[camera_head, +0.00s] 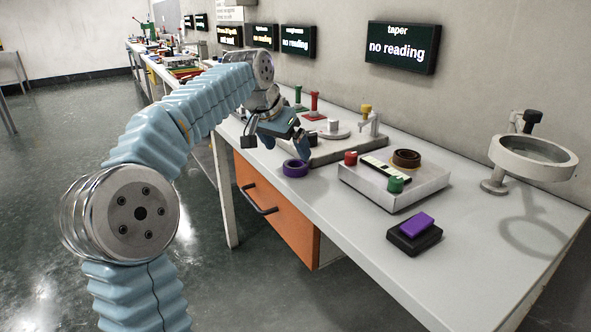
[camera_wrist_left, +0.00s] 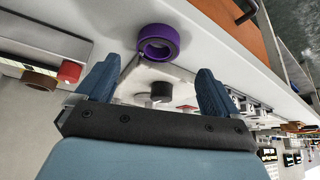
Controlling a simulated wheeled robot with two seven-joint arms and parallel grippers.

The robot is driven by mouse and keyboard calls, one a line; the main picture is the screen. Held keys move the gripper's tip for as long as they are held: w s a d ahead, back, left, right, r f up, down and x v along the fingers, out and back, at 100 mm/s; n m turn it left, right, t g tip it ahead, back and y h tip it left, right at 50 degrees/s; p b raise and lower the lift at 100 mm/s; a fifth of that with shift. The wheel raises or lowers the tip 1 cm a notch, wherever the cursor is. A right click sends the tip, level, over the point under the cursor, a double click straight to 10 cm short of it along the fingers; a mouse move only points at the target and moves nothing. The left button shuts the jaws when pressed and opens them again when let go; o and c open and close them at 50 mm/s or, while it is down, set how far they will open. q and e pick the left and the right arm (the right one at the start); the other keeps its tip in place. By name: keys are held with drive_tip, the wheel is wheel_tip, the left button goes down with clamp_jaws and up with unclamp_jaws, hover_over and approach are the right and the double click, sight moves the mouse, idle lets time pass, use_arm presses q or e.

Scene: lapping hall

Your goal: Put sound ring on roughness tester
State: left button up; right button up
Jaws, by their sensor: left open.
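A purple ring (camera_head: 295,168) lies flat near the table's front edge. It also shows in the left wrist view (camera_wrist_left: 158,42), just beyond my open fingertips. My left gripper (camera_head: 286,146) is open and empty above and behind the purple ring, not touching it. Its two blue fingers (camera_wrist_left: 160,66) stand wide apart in the left wrist view. A brown ring (camera_head: 406,158) sits on a light, low tray (camera_head: 405,190). A grey flat device with a yellow knob (camera_head: 366,109) stands behind my gripper, partly hidden by it. I cannot tell whether it is the roughness tester. My right gripper is not in view.
The tray also bears a red knob (camera_head: 350,158) and a green knob (camera_head: 396,184). A purple block on a black base (camera_head: 414,235) stands in front. A round magnifier (camera_head: 533,158) stands at right. A wall screen (camera_head: 402,47) reads "taper, no reading". The table's front right is clear.

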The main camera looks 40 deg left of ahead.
sight(294, 161)
use_arm(q)
drive_tip(key=x, duration=0.5)
drive_tip(key=shift+w+d+f, duration=0.1)
drive_tip(key=shift+d+f, duration=0.05)
drive_tip(key=shift+f, duration=0.25)
drive_tip(key=shift+r, duration=0.1)
drive_tip(key=c, duration=1.3)
